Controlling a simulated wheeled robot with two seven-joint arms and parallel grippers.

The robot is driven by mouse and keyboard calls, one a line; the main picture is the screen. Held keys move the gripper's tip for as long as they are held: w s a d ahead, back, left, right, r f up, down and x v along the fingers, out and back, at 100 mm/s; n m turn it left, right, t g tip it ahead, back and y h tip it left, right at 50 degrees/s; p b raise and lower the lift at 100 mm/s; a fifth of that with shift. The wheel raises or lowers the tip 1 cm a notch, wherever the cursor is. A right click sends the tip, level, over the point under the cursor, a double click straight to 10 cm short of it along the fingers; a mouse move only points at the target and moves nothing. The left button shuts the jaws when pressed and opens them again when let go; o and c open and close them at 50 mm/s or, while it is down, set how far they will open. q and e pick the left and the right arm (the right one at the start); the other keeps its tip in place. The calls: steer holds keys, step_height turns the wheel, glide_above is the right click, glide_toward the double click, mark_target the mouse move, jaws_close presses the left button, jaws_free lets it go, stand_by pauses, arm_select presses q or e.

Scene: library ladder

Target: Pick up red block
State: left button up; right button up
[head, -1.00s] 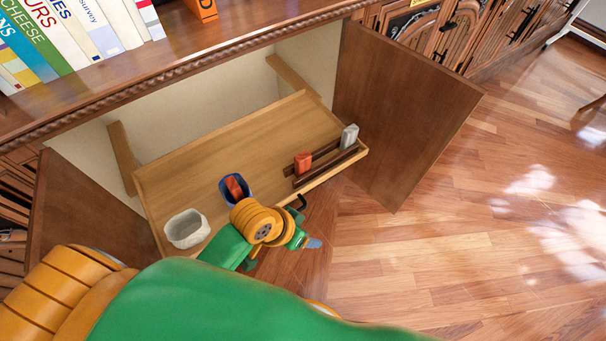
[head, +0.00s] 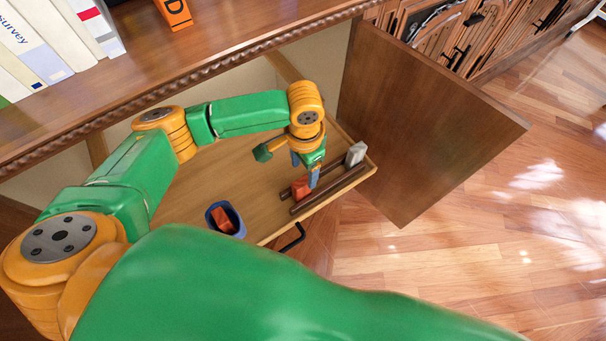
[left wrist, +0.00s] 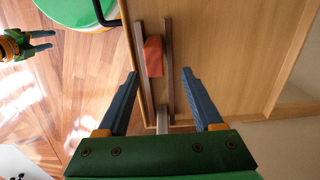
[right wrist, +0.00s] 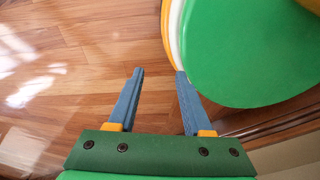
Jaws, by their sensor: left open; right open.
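A red block (head: 301,188) stands between two dark rails (head: 328,188) at the front of the pull-out shelf (head: 190,180). It also shows in the left wrist view (left wrist: 153,56). A second red block (head: 223,220) sits inside a blue cup (head: 239,228). My left gripper (head: 305,172) is open just above the railed block, pointing down. In the left wrist view the fingers (left wrist: 160,74) are apart, with the block ahead between their lines and nothing held. My right gripper (right wrist: 158,73) is open and empty over the wood floor; it is out of the head view.
A grey block (head: 355,154) stands at the right end of the rails. An open cabinet door (head: 420,120) is right of the shelf, and the cabinet top (head: 190,50) overhangs it. A black handle (head: 291,238) sticks out in front.

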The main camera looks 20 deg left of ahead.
mark_target(302, 182)
arm_select(q)
steer(key=f, duration=0.1)
steer(key=s+f+b, duration=0.1)
steer(key=f, duration=0.3)
steer(key=shift+s+a, duration=0.1)
steer(key=shift+s, duration=0.15)
steer(key=shift+w+f, duration=0.1)
steer(key=shift+f, duration=0.1)
steer(key=shift+r, duration=0.1)
jaws_close()
arm_select(e)
steer(key=shift+d+f, duration=0.6)
steer(key=shift+f, duration=0.25)
arm_select(q)
steer(key=shift+r, duration=0.15)
